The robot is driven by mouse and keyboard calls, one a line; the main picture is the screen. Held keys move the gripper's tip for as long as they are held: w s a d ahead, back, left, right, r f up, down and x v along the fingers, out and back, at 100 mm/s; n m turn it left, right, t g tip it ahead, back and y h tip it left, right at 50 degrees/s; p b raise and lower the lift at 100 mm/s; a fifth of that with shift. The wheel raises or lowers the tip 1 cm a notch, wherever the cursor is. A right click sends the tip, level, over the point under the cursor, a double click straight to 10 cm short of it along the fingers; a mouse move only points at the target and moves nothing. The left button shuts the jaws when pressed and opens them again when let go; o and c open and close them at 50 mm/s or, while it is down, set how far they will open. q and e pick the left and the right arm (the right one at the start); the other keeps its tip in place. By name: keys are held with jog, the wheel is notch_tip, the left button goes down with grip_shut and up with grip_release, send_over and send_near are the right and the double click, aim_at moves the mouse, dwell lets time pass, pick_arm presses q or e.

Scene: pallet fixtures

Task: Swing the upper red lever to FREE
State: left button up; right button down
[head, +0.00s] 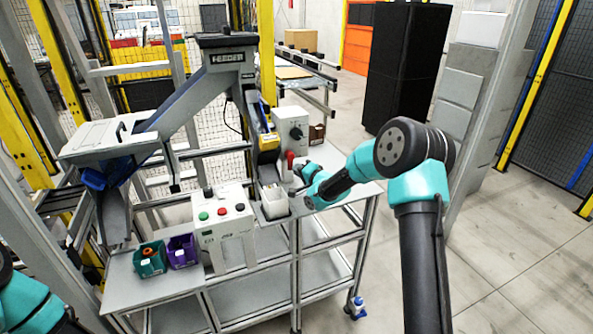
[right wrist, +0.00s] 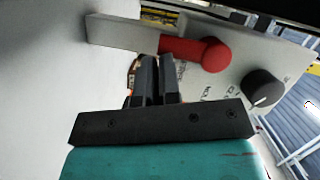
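A red lever (head: 290,160) stands up at the front of a white control box (head: 291,125) at the back right of the bench. In the right wrist view the red lever (right wrist: 190,48) ends in a round red knob and lies just beyond my right fingertips. My right gripper (right wrist: 158,60) has its two dark fingers together, with nothing seen between them, and points at the panel just beside the lever. I see no clear contact. The panel lettering is partly hidden and too small to read. My left gripper is out of view; only part of my left arm shows.
A black knob (right wrist: 262,88) sits right of the lever. The bench holds a button box (head: 224,217), a green bin (head: 150,260), a purple bin (head: 181,252) and a white container (head: 274,203). A feeder chute (head: 200,95) rises behind.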

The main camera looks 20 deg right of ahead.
jog(key=shift+f, duration=0.15)
jog(key=s+d, duration=0.6)
jog(key=s, duration=0.5)
jog(key=shift+s+d, duration=0.2)
jog(key=shift+d, duration=0.1)
dwell(0.4)
